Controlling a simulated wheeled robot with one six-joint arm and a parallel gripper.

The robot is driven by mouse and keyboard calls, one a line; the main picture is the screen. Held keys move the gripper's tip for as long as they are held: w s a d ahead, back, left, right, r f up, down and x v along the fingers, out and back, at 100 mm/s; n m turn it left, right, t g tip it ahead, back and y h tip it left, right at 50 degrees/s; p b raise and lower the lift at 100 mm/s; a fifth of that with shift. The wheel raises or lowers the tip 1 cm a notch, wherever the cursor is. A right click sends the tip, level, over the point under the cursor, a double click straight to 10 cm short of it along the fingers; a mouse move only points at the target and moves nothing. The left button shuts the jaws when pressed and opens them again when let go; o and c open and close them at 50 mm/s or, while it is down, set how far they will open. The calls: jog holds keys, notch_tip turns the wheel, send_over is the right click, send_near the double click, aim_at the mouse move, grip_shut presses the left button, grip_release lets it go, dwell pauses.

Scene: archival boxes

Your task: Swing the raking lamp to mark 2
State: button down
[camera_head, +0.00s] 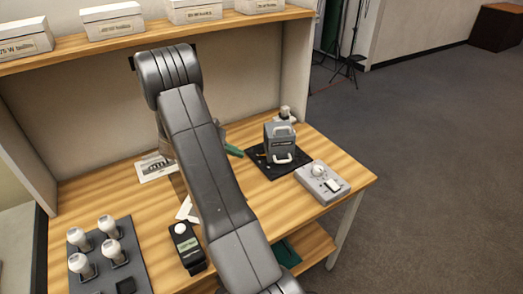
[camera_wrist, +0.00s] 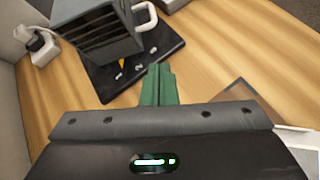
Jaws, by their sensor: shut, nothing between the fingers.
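A grey finned box with white handles, which looks like the raking lamp (camera_head: 281,143), stands upright on a black base plate (camera_head: 256,160) at the bench's right part. In the wrist view the lamp (camera_wrist: 98,38) is at the upper left, with a small yellow pointer (camera_wrist: 122,64) at its foot and small white marks on the base. I cannot read the mark numbers. My gripper (camera_wrist: 160,72) has green fingers, shut and empty, near the base plate's edge and apart from the lamp. In the head view my arm hides most of the gripper; a green part shows left of the plate.
A grey control box with a knob (camera_head: 318,171) stands at the front right. A white fitting (camera_wrist: 42,46) is behind the lamp. A dark handheld meter (camera_head: 188,249) and a grey tray with several white bulbs (camera_head: 128,262) lie left. Boxes (camera_head: 112,20) line the shelf above.

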aim_at(280, 152)
jog(key=shift+n+g+y, duration=0.5)
jog(key=shift+n, duration=0.2)
jog(key=p+x, duration=0.1)
jog(key=x, duration=0.1)
jog(key=p+x, duration=0.1)
jog(key=x, duration=0.2)
jog(key=w+p+x, duration=0.1)
jog(key=x, duration=0.1)
jog(key=shift+d+f, duration=0.1)
jog(key=shift+f, duration=0.25)
jog(key=d+p, duration=0.1)
jog(key=d, duration=0.2)
jog(key=shift+w+d, duration=0.2)
jog(key=shift+w+d+p, duration=0.1)
jog(key=shift+d+p, duration=0.25)
jog(key=shift+d, duration=0.15)
jog(key=shift+f, duration=0.1)
